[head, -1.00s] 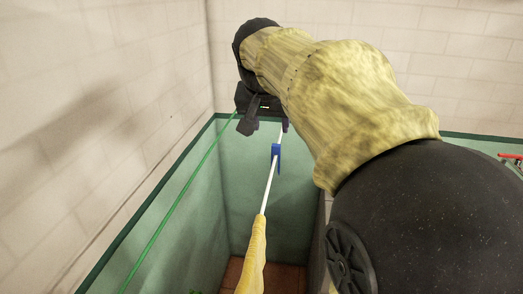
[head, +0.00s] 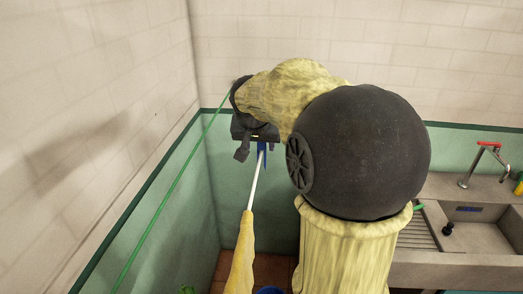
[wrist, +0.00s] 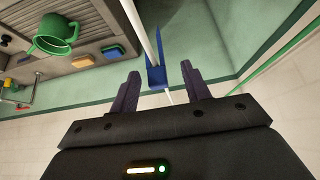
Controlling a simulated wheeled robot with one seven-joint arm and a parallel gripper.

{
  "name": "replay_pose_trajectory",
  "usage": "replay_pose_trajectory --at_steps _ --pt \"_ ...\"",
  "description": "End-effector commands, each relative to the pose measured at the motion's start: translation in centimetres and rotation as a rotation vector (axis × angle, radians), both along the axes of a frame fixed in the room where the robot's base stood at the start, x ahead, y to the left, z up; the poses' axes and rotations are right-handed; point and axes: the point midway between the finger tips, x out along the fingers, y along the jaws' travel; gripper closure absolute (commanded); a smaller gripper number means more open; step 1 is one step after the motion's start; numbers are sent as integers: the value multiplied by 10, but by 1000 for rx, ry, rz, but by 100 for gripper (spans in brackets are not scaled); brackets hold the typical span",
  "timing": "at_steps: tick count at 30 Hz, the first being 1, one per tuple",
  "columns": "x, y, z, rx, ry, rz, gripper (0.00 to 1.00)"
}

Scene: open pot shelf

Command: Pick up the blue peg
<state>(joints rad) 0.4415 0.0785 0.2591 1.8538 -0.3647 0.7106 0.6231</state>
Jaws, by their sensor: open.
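The blue peg (head: 263,153) shows in the head view just below my gripper, against the upper end of a white pole (head: 256,178) with a yellow lower part (head: 242,255). In the wrist view the blue peg (wrist: 157,76) appears between the two dark fingers, next to the pole. My gripper (head: 257,151) is open, one finger on each side of the peg in the picture; it also shows in the wrist view (wrist: 160,72). I see no finger touching the peg. The exact depth between them cannot be told. My arm hides part of the head view.
A green line (head: 173,180) slants along the left wall. A sink (head: 480,225) with a red-handled tap (head: 482,152) stands at the right. The wrist view shows a green mug (wrist: 55,35), a yellow sponge (wrist: 83,61) and a blue sponge (wrist: 113,53).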

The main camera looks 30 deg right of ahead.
Motion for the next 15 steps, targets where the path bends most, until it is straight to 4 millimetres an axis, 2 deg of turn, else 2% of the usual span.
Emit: replay_pose_trajectory --at_steps 8,15 --pt "2 -3 -3 0 3 -1 53" --pt "16 -17 -31 2 6 1 53"
